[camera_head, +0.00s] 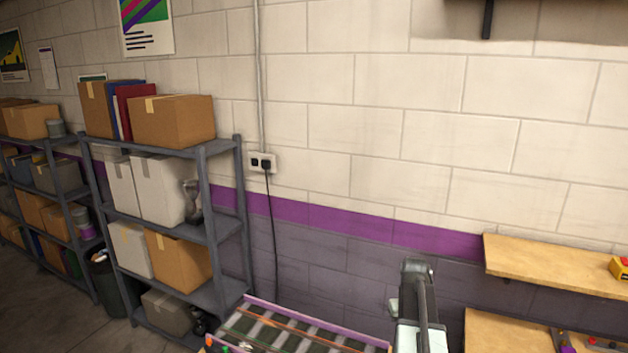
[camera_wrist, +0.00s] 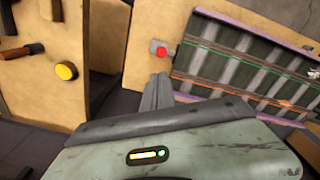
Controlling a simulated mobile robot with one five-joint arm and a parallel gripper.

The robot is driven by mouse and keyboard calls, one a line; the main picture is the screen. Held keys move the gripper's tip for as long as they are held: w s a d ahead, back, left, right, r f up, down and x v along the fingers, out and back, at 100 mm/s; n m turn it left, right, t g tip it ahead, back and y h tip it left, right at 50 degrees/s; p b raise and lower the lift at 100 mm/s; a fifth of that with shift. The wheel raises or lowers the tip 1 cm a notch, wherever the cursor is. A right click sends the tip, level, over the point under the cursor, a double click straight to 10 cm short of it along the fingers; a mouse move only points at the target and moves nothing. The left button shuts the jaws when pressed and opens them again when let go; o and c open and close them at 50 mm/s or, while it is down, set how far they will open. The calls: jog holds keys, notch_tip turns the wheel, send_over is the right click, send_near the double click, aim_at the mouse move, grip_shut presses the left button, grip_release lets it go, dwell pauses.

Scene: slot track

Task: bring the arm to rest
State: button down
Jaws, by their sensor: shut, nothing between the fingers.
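My gripper (camera_wrist: 157,92) shows in the wrist view with its two grey fingers together and nothing between them. The fingers point toward a wooden surface beside the slot track (camera_wrist: 245,62). The track is dark with pale cross bands and thin orange and green lines. It also shows at the bottom of the head view (camera_head: 290,332), cut off by the frame edge. My arm stands up at the right end of the track in the head view. The gripper itself cannot be made out there.
A red button (camera_wrist: 162,52) sits on the wood near the fingers. A yellow knob (camera_wrist: 66,71) is on a wooden board at left. Grey shelving (camera_head: 215,150) holds cardboard boxes. A wooden wall shelf (camera_head: 545,262) and a lower bench (camera_head: 490,330) are at right.

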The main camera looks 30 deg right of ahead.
jog(key=w+a+f+n, duration=0.1)
jog(key=w+a+n, duration=0.1)
jog(key=a, duration=1.8)
jog(key=w+a+n+b, duration=0.1)
jog(key=w+a+n, duration=0.1)
jog(key=a, duration=1.9)
jog(key=shift+a+f, duration=0.2)
jog(key=shift+f, duration=0.2)
jog(key=shift+w+d, duration=0.1)
